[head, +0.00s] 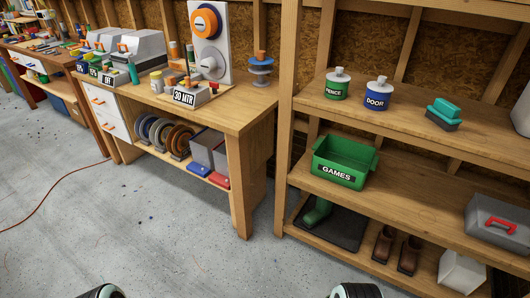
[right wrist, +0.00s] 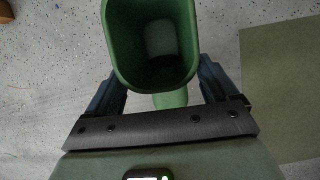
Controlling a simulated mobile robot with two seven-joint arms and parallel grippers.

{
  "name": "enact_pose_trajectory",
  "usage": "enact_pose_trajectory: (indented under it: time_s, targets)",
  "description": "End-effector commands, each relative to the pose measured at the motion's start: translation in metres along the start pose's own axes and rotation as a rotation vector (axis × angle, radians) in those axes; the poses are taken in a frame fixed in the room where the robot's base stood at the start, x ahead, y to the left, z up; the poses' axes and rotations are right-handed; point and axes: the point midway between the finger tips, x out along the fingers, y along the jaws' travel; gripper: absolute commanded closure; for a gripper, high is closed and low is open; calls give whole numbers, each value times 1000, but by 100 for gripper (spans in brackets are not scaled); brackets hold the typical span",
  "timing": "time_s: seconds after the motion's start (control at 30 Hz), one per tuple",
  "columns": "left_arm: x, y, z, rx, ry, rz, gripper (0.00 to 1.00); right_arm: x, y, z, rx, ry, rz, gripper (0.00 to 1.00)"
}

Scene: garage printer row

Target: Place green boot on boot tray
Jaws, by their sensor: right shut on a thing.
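The right wrist view shows my right gripper (right wrist: 160,88) shut on a green boot (right wrist: 150,76). The boot's open top faces the camera, with a finger on each side; its foot is mostly hidden. Another green boot (head: 318,211) stands on the dark boot tray (head: 345,228), on the bottom shelf in the head view. My right gripper does not show in the head view. My left gripper is in neither view.
Brown boots (head: 409,254) stand right of the tray, then a white box (head: 462,272). A shelf with a green GAMES bin (head: 340,163) hangs above the tray. A wooden post (head: 284,130) borders the left. Speckled floor and a flat greenish panel (right wrist: 280,90) lie below the held boot.

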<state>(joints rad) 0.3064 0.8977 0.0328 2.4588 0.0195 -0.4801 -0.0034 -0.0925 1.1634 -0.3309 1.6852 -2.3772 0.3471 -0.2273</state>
Motion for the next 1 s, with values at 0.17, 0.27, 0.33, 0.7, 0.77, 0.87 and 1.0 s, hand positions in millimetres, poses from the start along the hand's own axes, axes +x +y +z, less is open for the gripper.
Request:
enact_pose_trajectory:
  time_s: [0.17,0.27,0.33,0.7,0.77,0.87,1.0]
  targets:
    - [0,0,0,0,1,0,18,-4,2,3,19,-3,-7,83]
    - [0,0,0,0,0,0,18,-9,3,5,52,-3,-21,83]
    - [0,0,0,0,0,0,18,-12,4,7,75,-4,-31,83]
    - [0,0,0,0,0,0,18,-37,8,17,238,-3,-101,83]
    - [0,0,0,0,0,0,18,-41,9,18,264,-2,-113,83]
    - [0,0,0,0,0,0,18,-48,11,21,309,-2,-127,83]
    - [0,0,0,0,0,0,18,-56,12,27,371,-7,-147,83]
